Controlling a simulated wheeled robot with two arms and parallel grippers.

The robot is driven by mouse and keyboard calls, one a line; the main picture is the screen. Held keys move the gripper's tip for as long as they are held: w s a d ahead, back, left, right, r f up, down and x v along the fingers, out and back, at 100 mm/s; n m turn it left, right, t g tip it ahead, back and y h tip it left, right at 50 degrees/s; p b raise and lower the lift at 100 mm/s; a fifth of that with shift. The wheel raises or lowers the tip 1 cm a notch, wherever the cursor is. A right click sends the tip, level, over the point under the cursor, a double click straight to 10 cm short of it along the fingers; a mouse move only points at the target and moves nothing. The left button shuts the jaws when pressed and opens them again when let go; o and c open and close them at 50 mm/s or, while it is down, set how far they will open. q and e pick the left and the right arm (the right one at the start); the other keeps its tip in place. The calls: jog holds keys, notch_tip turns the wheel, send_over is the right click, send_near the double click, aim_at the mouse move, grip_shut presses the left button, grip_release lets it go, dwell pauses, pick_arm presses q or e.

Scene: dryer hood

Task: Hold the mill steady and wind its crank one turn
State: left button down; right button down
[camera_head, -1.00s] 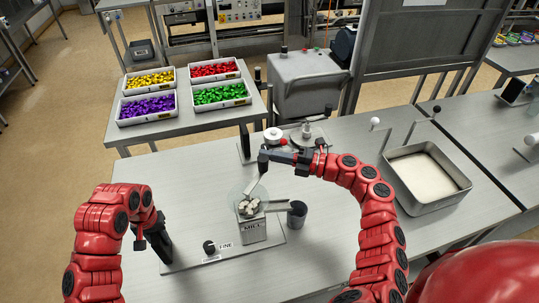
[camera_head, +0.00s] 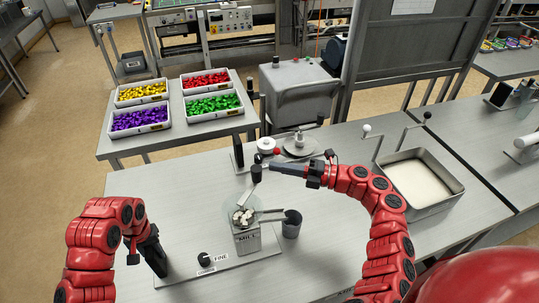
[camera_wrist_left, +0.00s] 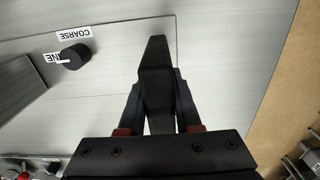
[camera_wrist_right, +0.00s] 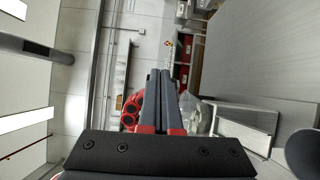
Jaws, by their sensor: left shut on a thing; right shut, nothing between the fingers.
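The grey mill (camera_head: 247,242) stands on a flat base plate (camera_head: 225,267), with pale lumps in its clear hopper (camera_head: 242,215). Its crank knob (camera_head: 256,174) is black and upright, on the far side of the mill. My left gripper (camera_head: 153,257) is shut on a black upright grip at the plate's left end; this black grip (camera_wrist_left: 155,75) shows between the fingers in the left wrist view. My right gripper (camera_head: 274,168) is shut and empty, its tips just right of the crank knob. Whether they touch it I cannot tell. Its closed fingers (camera_wrist_right: 160,95) fill the right wrist view's middle.
A dark cup (camera_head: 292,224) stands right of the mill. A FINE/COARSE knob (camera_head: 204,259) sits on the plate. Behind are a round metal scale-like device (camera_head: 299,145) and a white round item (camera_head: 266,146). A metal tray (camera_head: 424,182) is at right.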

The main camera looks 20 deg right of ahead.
jog(key=w+d, duration=0.2)
jog(key=d, duration=0.7)
jog(key=shift+w+f, duration=0.15)
jog(key=shift+w, duration=0.25)
jog(key=s+n, duration=1.2)
jog(key=n, duration=0.6)
jog(key=x, duration=1.3)
jog(key=shift+w+a+f, duration=0.15)
jog(key=shift+f, duration=0.05)
jog(key=shift+w+a, duration=0.2)
jog(key=shift+w, duration=0.2)
